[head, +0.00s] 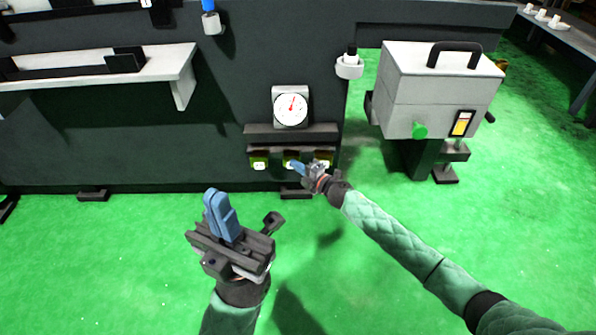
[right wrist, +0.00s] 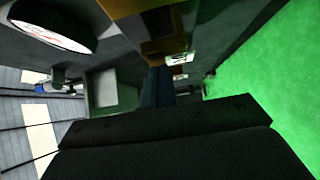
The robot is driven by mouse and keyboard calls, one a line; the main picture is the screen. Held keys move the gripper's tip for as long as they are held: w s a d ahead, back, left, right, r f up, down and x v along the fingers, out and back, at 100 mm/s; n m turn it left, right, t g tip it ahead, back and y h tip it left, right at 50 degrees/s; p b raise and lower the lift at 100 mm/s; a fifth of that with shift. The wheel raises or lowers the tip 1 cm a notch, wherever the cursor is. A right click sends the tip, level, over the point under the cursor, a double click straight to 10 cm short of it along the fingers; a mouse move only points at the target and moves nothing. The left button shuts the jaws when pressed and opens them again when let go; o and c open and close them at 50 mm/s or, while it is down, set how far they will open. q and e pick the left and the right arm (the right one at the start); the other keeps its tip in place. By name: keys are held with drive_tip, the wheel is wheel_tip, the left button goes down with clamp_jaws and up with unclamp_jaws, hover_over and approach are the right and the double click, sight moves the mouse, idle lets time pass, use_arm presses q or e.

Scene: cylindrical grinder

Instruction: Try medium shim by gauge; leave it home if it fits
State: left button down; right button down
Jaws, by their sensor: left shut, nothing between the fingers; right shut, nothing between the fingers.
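The dial gauge (head: 291,106) with a white face and red needle stands on a dark ledge on the machine front. It also shows at upper left in the right wrist view (right wrist: 55,22). Below the ledge is a row of yellow holders with white labels; the left holder (head: 259,163) is clear to see, the others are partly behind my right gripper. My right gripper (head: 296,166) is shut and empty, its blue fingertips at the middle holder; I cannot tell whether they touch. My left gripper (head: 217,205) is shut and empty, apart from the machine. I cannot make out any shim.
A grey box with a black handle (head: 440,85) and green knob stands to the right. A light shelf (head: 150,65) juts out at upper left. A small white cup-like holder (head: 349,68) sits at the machine's corner. The green floor (head: 100,270) in front is clear.

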drive_tip(key=shift+w, duration=0.1)
drive_tip(key=w, duration=0.2)
drive_tip(key=shift+w, duration=0.35)
idle(0.3)
